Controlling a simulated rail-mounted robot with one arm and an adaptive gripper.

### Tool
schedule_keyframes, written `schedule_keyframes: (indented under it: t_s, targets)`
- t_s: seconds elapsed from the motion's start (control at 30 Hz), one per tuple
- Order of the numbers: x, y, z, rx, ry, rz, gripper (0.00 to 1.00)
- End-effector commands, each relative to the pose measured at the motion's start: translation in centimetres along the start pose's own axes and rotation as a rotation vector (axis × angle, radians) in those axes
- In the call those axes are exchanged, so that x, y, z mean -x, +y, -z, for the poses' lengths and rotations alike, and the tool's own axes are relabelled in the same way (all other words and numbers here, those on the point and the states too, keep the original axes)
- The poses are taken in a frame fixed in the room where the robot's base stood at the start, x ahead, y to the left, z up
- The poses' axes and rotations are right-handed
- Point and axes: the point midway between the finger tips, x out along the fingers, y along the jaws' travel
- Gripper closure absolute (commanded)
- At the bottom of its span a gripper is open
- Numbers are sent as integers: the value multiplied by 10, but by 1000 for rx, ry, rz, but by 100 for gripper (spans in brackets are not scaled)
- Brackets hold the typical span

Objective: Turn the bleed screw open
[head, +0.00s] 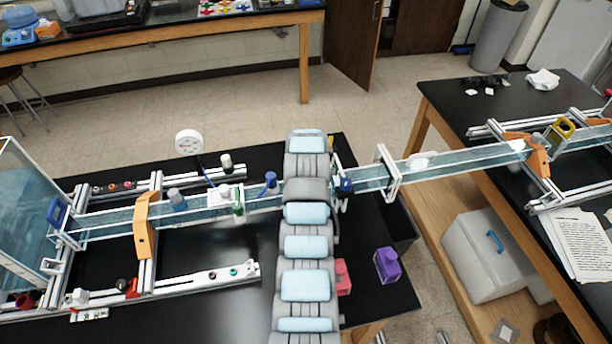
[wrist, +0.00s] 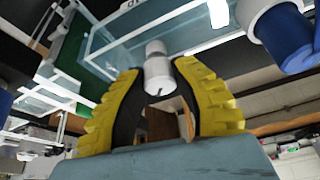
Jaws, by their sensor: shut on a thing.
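The bleed screw (wrist: 157,72) looks like a small white and grey cylinder with a slot in its near end. It shows in the wrist view at the end of a clear channel (wrist: 150,32). My gripper (wrist: 158,84), with yellow ribbed fingers and black pads, is shut on it, one finger on each side. In the head view my arm hides the gripper and the screw. How far the screw is turned cannot be told.
A blue and white fitting (wrist: 283,30) is close at the right in the wrist view. In the head view the water channel (head: 265,203) runs across the black bench. A purple block (head: 387,265) and a pink block (head: 343,278) are right of my arm. A second bench stands at right.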

Motion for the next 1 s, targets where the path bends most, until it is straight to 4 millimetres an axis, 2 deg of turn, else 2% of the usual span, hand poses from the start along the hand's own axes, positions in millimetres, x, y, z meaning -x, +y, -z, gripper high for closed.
schedule_keyframes:
  t_s: [0.4,1.0]
  targets:
    - [-3,1,-2,222,-3,92,100]
    - [-2,0,-1,273,-2,112,100]
